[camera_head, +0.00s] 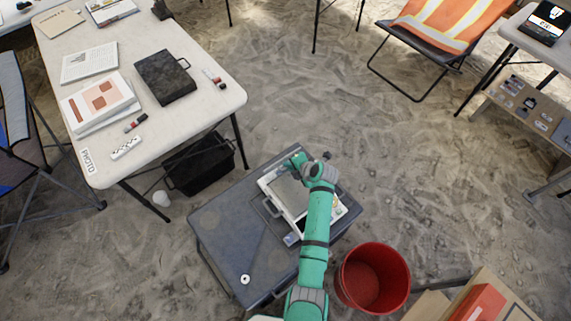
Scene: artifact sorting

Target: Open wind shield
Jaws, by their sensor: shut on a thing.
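A white device (283,227) with a greyish pane lies on the dark grey case in the middle of the view. I take the pane on its upper part to be the wind shield (290,193). My green arm reaches up from the bottom over the device's right side. My gripper (297,161) is at the device's far edge, shut on the wind shield's edge as far as I can tell. The fingertips are small, and the arm hides part of the device. I cannot tell how far the shield is raised.
The grey case (220,235) has a small white ring (245,279) on its near left corner. A red bucket (372,277) stands close to the right. A white table (215,65) with papers and a black case (165,77) stands upper left. Sandy floor is open behind.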

